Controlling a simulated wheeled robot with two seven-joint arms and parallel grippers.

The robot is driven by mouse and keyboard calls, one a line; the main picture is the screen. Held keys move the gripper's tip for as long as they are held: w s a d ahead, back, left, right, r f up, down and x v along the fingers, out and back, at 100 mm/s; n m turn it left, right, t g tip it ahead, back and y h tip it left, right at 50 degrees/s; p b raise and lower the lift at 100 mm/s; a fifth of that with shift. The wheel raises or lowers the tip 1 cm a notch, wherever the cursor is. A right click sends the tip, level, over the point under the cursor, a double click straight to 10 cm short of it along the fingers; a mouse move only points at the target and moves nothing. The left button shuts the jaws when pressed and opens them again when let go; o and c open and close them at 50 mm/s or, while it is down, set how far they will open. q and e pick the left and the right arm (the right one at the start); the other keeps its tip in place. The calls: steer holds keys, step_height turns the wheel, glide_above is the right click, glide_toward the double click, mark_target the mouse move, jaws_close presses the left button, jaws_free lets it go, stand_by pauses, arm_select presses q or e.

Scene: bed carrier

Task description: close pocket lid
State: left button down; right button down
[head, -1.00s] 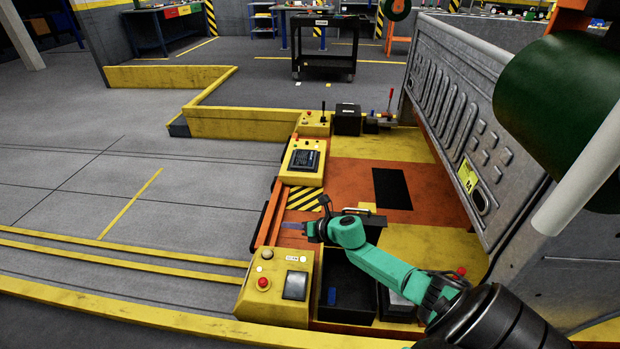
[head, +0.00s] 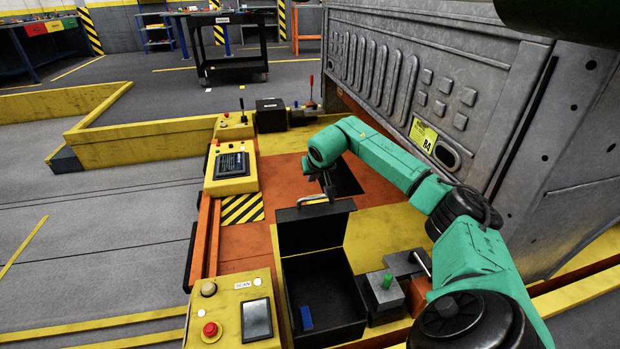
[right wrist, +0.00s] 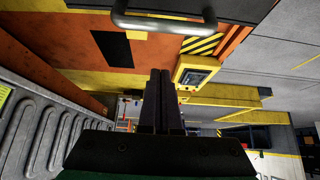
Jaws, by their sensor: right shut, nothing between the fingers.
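The pocket is a black open box (head: 318,305) in the lower middle of the head view. Its black lid (head: 312,232) stands raised at the box's far edge. A grey bar handle (head: 313,199) is at the lid's top edge; a handle also shows at the top of the right wrist view (right wrist: 165,23). My right gripper (head: 329,190) is shut and empty, pointing down close behind the lid's top edge. Its closed fingers show in the right wrist view (right wrist: 161,75), near the handle; I cannot tell whether they touch it. My left gripper is not in view.
A blue piece (head: 306,318) lies in the box. A yellow console (head: 235,312) with a red button stands at its left, and a green-knobbed block (head: 386,290) at its right. A tall grey metal panel (head: 440,85) bounds the right side. Orange floor (head: 285,180) lies beyond the lid.

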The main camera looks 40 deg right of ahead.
mark_target(315, 205)
steer(key=shift+s+a+f+b, duration=0.25)
steer(key=shift+s+f+b, duration=0.15)
steer(key=shift+s+f, duration=0.15)
steer(key=shift+s+a+f+b, duration=0.2)
steer(key=shift+s+f+b, duration=0.25)
steer(key=shift+f, duration=0.15)
steer(key=shift+s+a, duration=0.35)
